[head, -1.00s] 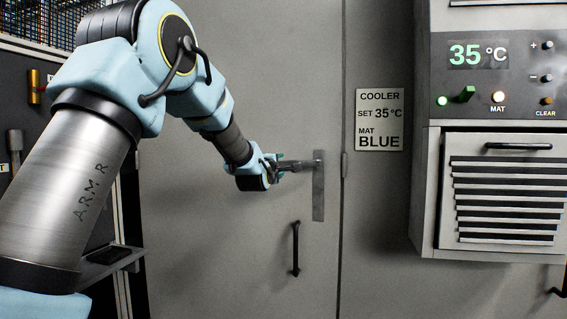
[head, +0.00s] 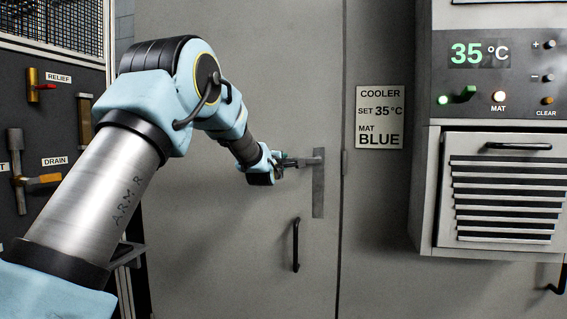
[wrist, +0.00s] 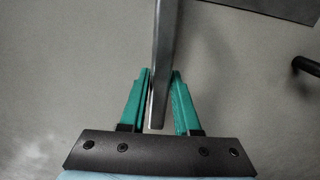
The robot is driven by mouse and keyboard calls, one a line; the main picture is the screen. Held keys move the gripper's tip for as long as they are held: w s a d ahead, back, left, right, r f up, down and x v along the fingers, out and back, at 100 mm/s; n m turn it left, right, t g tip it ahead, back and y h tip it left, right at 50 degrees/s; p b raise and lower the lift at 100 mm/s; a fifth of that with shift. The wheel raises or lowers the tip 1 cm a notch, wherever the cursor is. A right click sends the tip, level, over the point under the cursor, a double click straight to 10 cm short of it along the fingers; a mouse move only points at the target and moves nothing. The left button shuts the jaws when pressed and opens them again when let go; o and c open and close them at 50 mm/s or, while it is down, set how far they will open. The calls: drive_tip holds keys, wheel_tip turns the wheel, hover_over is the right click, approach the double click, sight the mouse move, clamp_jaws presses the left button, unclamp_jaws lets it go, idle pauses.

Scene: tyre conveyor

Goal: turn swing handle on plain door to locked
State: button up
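The plain door (head: 230,70) is a tall grey panel. Its swing handle (head: 303,161) is a thin grey bar, about level, reaching left from the top part of a vertical metal plate (head: 318,195) near the door's right edge. My gripper (head: 280,163) is at the handle's free left end. In the wrist view the teal fingers of my gripper (wrist: 160,82) stand one on each side of the handle bar (wrist: 163,50) and look closed on it at their tips. The bar's near end sits between the fingers, clear of the dark palm plate.
A black pull handle (head: 296,245) is fixed upright below the plate. A sign (head: 380,118) reads cooler, set 35 °C, mat blue. A control box (head: 495,80) with a vented unit (head: 505,190) juts out at right. A valve panel (head: 60,130) stands at left.

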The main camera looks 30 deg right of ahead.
clamp_jaws()
idle(1.0)
